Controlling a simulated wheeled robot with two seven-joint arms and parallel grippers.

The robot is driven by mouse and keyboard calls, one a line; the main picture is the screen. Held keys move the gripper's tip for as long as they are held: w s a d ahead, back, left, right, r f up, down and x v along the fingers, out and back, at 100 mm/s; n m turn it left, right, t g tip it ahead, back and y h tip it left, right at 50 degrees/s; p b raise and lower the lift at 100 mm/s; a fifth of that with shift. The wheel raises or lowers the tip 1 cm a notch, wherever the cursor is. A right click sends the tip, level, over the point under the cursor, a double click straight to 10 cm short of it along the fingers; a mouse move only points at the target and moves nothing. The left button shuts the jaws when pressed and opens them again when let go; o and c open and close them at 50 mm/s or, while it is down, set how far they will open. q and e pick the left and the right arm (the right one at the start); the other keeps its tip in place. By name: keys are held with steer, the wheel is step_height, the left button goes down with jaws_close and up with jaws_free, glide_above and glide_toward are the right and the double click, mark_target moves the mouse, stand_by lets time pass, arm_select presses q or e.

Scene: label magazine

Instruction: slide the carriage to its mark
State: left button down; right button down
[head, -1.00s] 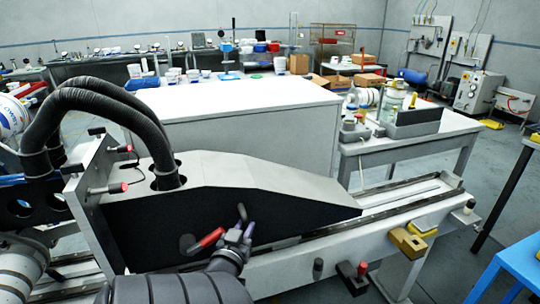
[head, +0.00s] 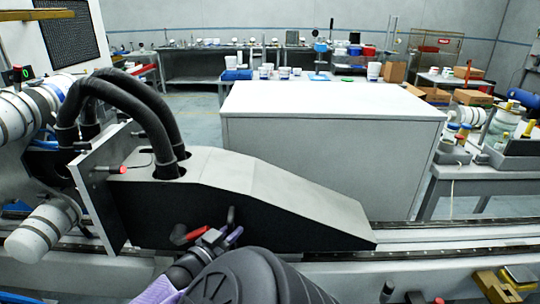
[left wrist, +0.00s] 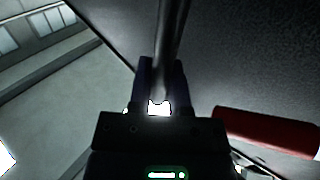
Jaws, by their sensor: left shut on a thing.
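The carriage (head: 230,175) is a long housing with a grey sloping top and a black side, sitting on the rail (head: 455,236) in the head view. Its nose points right. A dark upright handle (head: 231,214) stands out from the black side and also shows in the left wrist view (left wrist: 172,35). My left gripper (head: 226,236) is shut on this handle, its two fingers on either side of it in the left wrist view (left wrist: 160,88). A red-gripped lever (head: 192,236) is just left of it, also in the left wrist view (left wrist: 265,131). My right gripper is out of view. I cannot make out the mark.
Two thick black hoses (head: 130,100) rise from the carriage's top and bend left. A white end plate (head: 95,200) with red-tipped fittings stands at its left end. The rail right of the nose is clear. A yellow block (head: 492,284) sits front right. A white cabinet (head: 335,150) stands behind.

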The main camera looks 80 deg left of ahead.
arm_select(q)
steer(key=shift+w+d, duration=0.1)
steer(key=shift+w, duration=0.8)
steer(key=c, duration=0.9)
jaws_free()
steer(key=o, duration=0.3)
steer(key=shift+s, duration=0.15)
steer(key=p+v, duration=0.2)
steer(key=v, duration=0.8)
